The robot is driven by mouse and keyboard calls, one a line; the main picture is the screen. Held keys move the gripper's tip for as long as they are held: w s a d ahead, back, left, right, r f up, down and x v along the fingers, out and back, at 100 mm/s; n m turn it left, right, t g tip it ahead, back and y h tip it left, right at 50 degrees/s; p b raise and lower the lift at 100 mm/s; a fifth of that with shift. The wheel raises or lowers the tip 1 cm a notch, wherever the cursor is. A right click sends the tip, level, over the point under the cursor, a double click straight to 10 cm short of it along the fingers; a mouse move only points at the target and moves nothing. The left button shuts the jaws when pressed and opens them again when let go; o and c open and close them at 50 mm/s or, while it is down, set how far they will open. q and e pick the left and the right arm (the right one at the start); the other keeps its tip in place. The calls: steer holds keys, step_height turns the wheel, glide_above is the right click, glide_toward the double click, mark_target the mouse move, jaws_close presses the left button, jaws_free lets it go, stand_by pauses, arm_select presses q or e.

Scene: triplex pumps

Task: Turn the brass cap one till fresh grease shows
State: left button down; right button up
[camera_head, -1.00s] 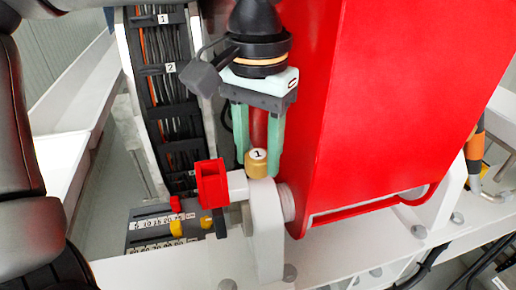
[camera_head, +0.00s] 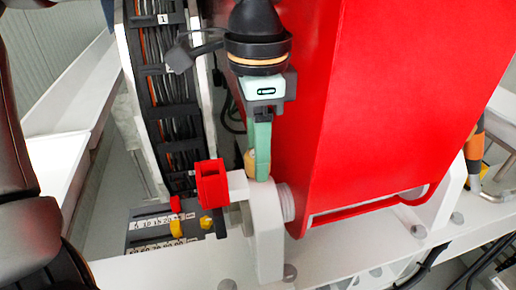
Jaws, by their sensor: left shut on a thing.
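The brass cap (camera_head: 250,163) sits on top of the pale bearing block beside the red housing. Only a sliver of the cap shows, and its number label is hidden behind my finger. My left gripper (camera_head: 259,165) comes down from above, shut on the cap, its green fingers lined up one in front of the other in this view. No grease can be made out around the cap. My right gripper is not in view.
The large red housing (camera_head: 385,110) stands close on the right of the gripper. A red square-ended part (camera_head: 211,183) sticks out left of the block. A black cable tray (camera_head: 165,100) runs upright behind. Marked scale plates (camera_head: 160,228) with yellow pointers lie lower left.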

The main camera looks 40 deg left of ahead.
arm_select(q)
steer(key=m, duration=0.4)
steer(key=shift+m, duration=0.3)
steer(key=m, duration=1)
steer(key=shift+m, duration=2.9)
steer(key=shift+c, duration=2)
jaws_free()
step_height(320, 180, up, 12)
steer(key=shift+r, duration=0.25)
